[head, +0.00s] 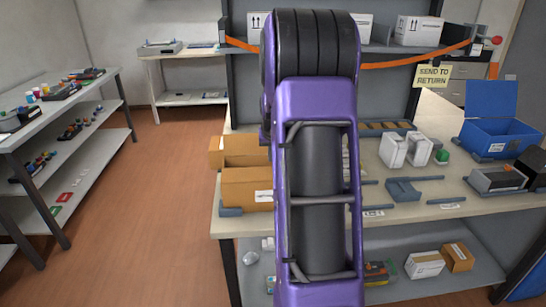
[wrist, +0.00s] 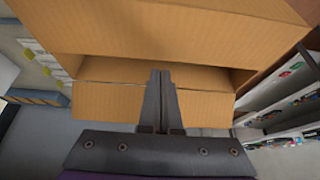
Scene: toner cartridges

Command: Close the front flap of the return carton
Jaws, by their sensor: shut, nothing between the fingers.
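The brown return carton (head: 243,190) stands at the left end of the workbench, its right side hidden behind my arm. Its top looks open, with a flap (head: 215,152) sticking out to the left. In the wrist view the carton (wrist: 170,32) fills the top, with a shadowed gap below it and a lower cardboard panel (wrist: 105,104). I cannot tell for sure which panel is the front flap. My gripper (wrist: 160,73) is shut and empty, its fingertips overlapping the lower panel and the gap; contact is unclear. The head view hides the gripper behind my arm.
The workbench (head: 430,208) also holds white boxes (head: 393,150), a blue open bin (head: 498,125) and a blue holder (head: 402,190). A "send to return" sign (head: 433,76) hangs behind. A shelf rack (head: 80,122) stands at the left, with clear floor (head: 150,220) between.

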